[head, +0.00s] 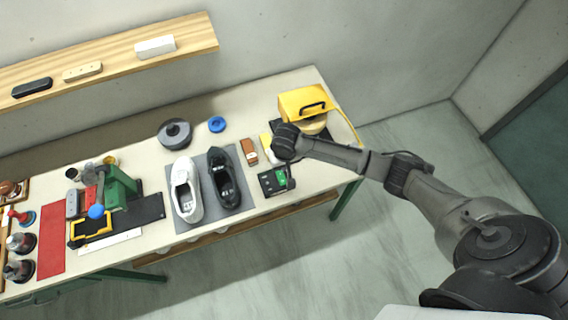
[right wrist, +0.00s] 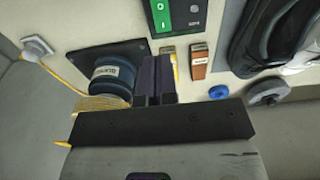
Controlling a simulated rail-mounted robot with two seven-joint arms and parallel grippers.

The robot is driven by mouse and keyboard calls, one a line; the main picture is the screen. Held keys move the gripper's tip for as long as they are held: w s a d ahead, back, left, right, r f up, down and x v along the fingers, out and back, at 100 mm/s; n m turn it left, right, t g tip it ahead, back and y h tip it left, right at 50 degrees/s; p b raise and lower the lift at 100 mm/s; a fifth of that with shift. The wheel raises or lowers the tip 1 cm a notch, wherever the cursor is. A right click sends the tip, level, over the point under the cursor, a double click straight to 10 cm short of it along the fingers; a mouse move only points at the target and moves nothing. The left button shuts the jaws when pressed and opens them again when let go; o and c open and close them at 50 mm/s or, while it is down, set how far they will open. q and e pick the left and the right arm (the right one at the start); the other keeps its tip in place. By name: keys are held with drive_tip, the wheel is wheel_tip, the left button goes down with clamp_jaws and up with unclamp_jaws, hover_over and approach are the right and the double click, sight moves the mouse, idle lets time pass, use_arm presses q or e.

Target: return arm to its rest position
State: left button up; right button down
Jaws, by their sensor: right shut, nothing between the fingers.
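My right arm (head: 340,155) reaches in from the right in the head view, and its wrist is over the right part of the workbench. The right gripper (right wrist: 158,78) shows in the right wrist view with its two dark fingers together and nothing between them. It is above the bench, with a blue spool (right wrist: 112,76) on its left and a brown labelled block (right wrist: 199,62) on its right. In the head view the wrist hides most of its fingers. My left arm and gripper are not in view.
A yellow machine (head: 303,103) stands at the bench's right end. A switch box (head: 270,184) with a green button, a black shoe (head: 225,180) and a white shoe (head: 186,190) are left of or below the wrist. A wooden shelf (head: 110,55) hangs behind. Floor right of the bench is clear.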

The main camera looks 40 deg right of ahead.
idle(0.3)
drive_tip(key=a+r+n+t+p, duration=0.1)
drive_tip(key=a+r+n+t, duration=0.3)
drive_tip(key=r, duration=0.5)
drive_tip(key=a+r+n+t, duration=0.2)
drive_tip(key=r+n+t, duration=0.1)
drive_tip(key=r+n, duration=0.5)
drive_tip(key=s+a+f+m+g+p, duration=0.1)
drive_tip(key=s+f+m+g+p, duration=0.1)
drive_tip(key=s, duration=1.1)
drive_tip(key=s+a+f+m+g+p, duration=0.1)
drive_tip(key=s+f+m+g+p, duration=0.1)
drive_tip(key=s, duration=1.1)
drive_tip(key=shift+a+f+m, duration=0.3)
drive_tip(key=shift+f+m, duration=0.5)
drive_tip(key=shift+f, duration=0.1)
